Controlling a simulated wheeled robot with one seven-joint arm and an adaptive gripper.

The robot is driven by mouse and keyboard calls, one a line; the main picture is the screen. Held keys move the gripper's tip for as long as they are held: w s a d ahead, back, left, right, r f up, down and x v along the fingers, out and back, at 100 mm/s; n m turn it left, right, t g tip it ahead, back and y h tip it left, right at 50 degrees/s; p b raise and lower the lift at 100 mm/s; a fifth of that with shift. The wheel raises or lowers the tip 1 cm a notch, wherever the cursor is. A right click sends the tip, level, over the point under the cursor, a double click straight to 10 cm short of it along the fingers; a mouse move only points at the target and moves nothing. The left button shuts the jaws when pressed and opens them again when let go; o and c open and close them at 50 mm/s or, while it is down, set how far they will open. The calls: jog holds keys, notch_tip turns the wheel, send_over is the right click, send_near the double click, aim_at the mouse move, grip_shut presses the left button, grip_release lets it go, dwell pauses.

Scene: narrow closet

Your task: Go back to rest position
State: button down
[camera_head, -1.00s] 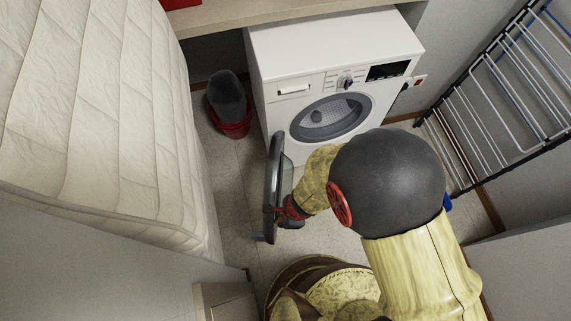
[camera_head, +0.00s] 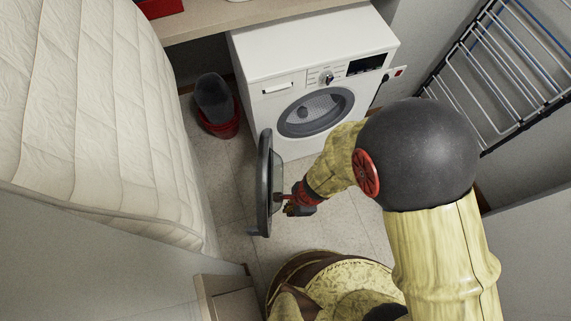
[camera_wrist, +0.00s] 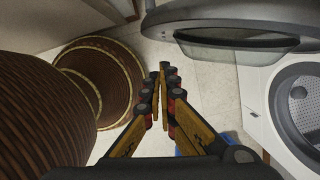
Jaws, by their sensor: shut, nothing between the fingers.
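My gripper (camera_wrist: 162,100) is shut and empty in the wrist view, its fingers close together over the floor. In the head view my gripper (camera_head: 290,207) is beside the inner face of the open washing machine door (camera_head: 264,185); whether it touches the door I cannot tell. The door also shows at the top of the wrist view (camera_wrist: 240,30). The white washing machine (camera_head: 290,50) stands at the back with its round drum opening (camera_head: 318,110) uncovered. My arm reaches in from the right.
A mattress (camera_head: 90,110) leans along the left side. A red bucket (camera_head: 222,128) with a dark object in it stands left of the machine. A drying rack (camera_head: 500,70) is at the right. A shelf (camera_head: 200,22) runs along the back. Some floor (camera_head: 345,215) is bare.

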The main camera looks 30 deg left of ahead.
jog(key=shift+p+v, duration=0.65)
jog(key=shift+v, duration=1.1)
jog(key=shift+s, duration=0.1)
jog(key=s+d+r+n+g, duration=0.2)
jog(key=s+d+r+n, duration=0.15)
jog(key=r+n, duration=0.5)
jog(key=w+d+r+n+t, duration=0.1)
jog(key=w+d+r+n, duration=0.15)
jog(key=r, duration=0.35)
jog(key=w+d+r+n+t, duration=0.1)
jog(key=w+d+r+n, duration=0.1)
jog(key=w+d+r, duration=0.3)
jog(key=w+d+r+m+t+h, duration=0.1)
jog(key=w+d+r+t, duration=0.1)
jog(key=d+r, duration=0.8)
jog(key=w+d+r+m+t+h, duration=0.1)
jog(key=d+r+t, duration=0.4)
jog(key=d+r, duration=0.5)
jog(key=shift+w+r+m, duration=0.5)
jog(key=shift+w+r, duration=0.6)
jog(key=shift+r, duration=0.1)
